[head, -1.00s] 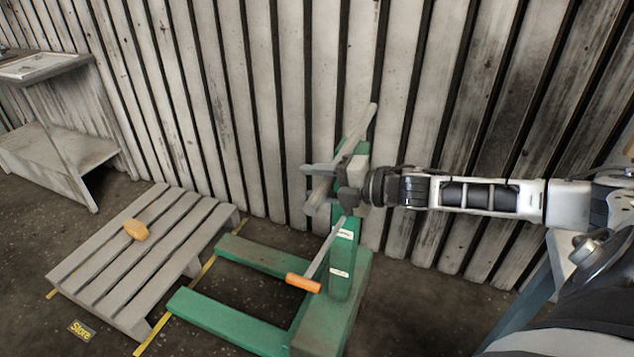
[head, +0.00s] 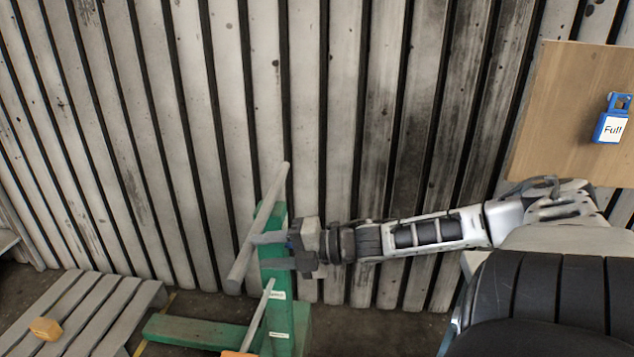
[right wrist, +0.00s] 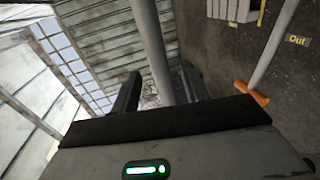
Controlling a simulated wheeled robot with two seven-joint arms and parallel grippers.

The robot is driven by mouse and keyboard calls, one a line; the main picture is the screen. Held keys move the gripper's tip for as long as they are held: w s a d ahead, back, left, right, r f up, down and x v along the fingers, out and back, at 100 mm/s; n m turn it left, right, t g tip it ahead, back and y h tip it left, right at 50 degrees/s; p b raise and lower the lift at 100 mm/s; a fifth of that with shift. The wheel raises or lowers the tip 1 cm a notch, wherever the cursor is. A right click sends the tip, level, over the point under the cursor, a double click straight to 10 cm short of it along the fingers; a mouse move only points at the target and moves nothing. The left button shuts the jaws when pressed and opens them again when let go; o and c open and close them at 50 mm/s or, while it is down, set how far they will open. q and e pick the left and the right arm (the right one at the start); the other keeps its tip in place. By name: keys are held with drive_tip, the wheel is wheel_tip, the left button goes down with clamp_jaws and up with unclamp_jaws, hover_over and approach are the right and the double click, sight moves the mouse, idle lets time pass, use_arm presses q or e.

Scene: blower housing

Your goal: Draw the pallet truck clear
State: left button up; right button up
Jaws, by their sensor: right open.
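The green pallet truck (head: 280,345) stands by the slatted wall, with a post, a low fork to the left and a grey slanted handle bar (head: 268,205) at its top. My right gripper (head: 260,251) is open at the bar, its fingers pointing left across the top of the post. In the right wrist view the bar (right wrist: 150,40) runs between the two open fingers (right wrist: 158,88); I cannot tell whether they touch it. The truck's thin lever (head: 259,318) has an orange grip, which also shows in the right wrist view (right wrist: 254,95). My left gripper is out of view.
A grey slatted pallet (head: 100,325) lies at the lower left with a yellow-orange block (head: 45,329) on it. The slatted wall (head: 345,120) is close behind the truck. A wooden board (head: 570,100) with a blue "Full" tag (head: 612,125) hangs at the right.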

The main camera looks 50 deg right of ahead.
drive_tip(key=p+v, duration=0.2)
drive_tip(key=v, duration=0.7)
drive_tip(key=shift+s+d+r, duration=0.1)
drive_tip(key=shift+r, duration=0.05)
idle(0.5)
